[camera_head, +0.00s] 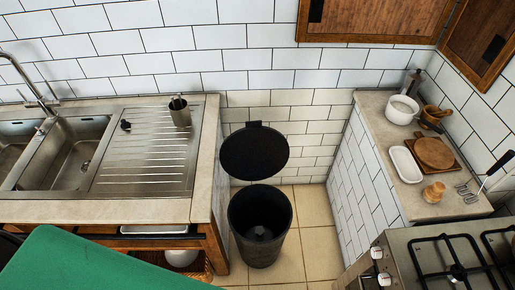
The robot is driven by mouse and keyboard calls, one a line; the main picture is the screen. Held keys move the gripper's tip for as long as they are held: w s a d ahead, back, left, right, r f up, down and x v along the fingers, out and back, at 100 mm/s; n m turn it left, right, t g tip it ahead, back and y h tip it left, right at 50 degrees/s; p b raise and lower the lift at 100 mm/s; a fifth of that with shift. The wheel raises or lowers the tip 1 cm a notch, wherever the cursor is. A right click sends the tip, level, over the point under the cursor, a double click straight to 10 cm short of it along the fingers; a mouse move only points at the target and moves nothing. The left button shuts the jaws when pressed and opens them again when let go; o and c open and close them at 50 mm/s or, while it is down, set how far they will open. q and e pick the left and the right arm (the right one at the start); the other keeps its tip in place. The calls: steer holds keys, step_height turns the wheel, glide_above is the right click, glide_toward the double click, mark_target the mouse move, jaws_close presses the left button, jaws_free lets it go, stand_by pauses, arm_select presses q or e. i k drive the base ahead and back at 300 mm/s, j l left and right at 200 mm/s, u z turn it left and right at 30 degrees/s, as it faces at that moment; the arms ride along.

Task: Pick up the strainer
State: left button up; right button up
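I cannot make out a strainer for certain. A small dark object (125,125) lies at the left side of the ribbed steel drainboard (150,165), beside the sink basin; it is too small to identify. A metal cup (180,112) with something standing in it is at the drainboard's back right. A wire-ended utensil (467,193) lies near the front of the right counter (410,206); its type is unclear. Neither of my grippers is in view.
A black bin (262,243) with its lid (254,152) raised stands on the floor between the counters. The right counter holds a white pot (401,109), a white dish (404,163) and a round wooden board (434,152). A gas stove (417,270) is at front right. A green surface covers the lower left.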

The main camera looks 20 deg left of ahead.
mark_target(85, 167)
steer(key=u, duration=2)
steer(key=i+j+z, duration=0.1)
steer(key=z, duration=0.4)
steer(key=j+z, duration=0.45)
steer(key=i+j+z, duration=0.1)
steer(key=z, duration=0.4)
steer(key=j+z, duration=0.35)
steer(key=z, duration=0.15)
